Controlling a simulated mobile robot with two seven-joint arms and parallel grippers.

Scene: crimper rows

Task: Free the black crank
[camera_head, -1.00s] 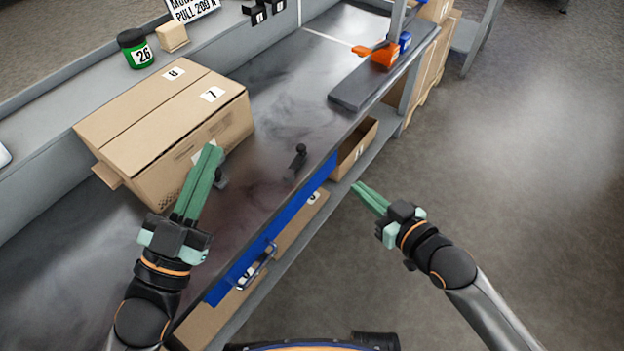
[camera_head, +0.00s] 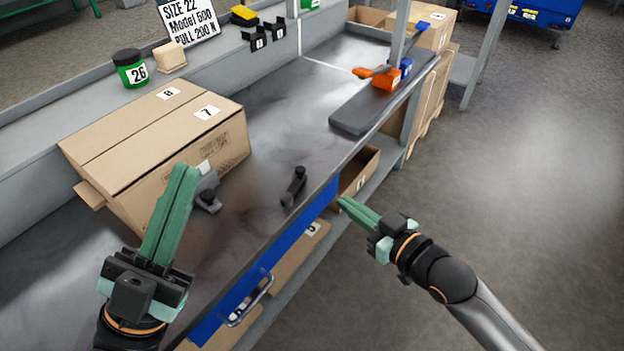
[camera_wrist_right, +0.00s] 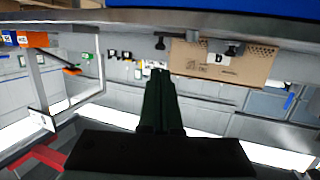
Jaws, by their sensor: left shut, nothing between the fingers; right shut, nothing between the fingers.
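A small black crank-shaped piece (camera_head: 293,186) lies on the dark bench top near its front edge. A dark grey piece (camera_head: 207,190) sits against the front of the cardboard box (camera_head: 140,165), partly hidden by my left fingers; I cannot tell if the box presses on it. My left gripper (camera_head: 182,172) is shut and empty, in front of the box in the picture. My right gripper (camera_head: 344,204) is shut and empty, off the bench's front edge near an open lower box. In the right wrist view, its fingers (camera_wrist_right: 160,75) point toward the upside-down bench.
A grey slab (camera_head: 370,110) with an orange and blue device (camera_head: 387,77) lies on the bench to the right. A green jar (camera_head: 130,70) and a sign (camera_head: 187,22) stand on the back ledge. A blue drawer front (camera_head: 265,265) runs below the bench.

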